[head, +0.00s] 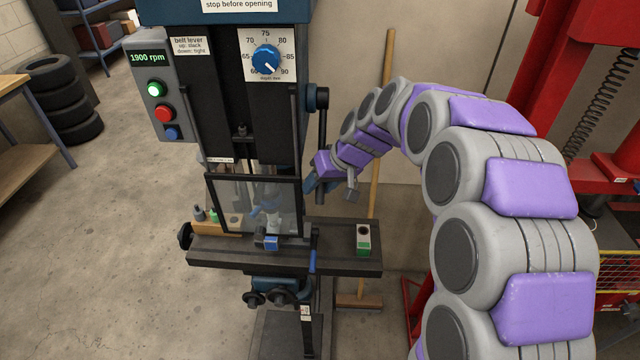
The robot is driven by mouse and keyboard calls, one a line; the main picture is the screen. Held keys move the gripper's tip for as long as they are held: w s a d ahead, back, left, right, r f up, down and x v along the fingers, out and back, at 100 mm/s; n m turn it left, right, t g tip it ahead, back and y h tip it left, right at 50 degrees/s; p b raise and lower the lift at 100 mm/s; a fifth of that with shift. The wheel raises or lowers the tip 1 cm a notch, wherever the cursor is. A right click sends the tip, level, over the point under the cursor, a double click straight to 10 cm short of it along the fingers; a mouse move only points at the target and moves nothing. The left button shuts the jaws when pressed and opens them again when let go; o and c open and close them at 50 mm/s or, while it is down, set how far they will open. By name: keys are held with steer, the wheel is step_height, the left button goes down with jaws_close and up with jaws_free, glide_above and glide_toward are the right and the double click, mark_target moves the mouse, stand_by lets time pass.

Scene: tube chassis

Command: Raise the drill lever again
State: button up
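The drill lever (322,135) is a dark bar on a black hub at the right side of the blue and black drill press (190,70). It hangs steeply down from the hub. My gripper (333,187) is at the lever's lower end, with its purple wrist partly in front of the bar. Its fingertips look spread, one near the lever and a grey one clear to the right. I cannot tell whether the lever's end lies between them or touches them.
A clear guard (252,205) covers the drill's front above the dark work table (340,262). A small green and white block (363,240) stands on the table's right. A broom (377,180) leans behind my gripper. A red frame (560,80) stands at right.

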jaws_close()
stand_by(0.5)
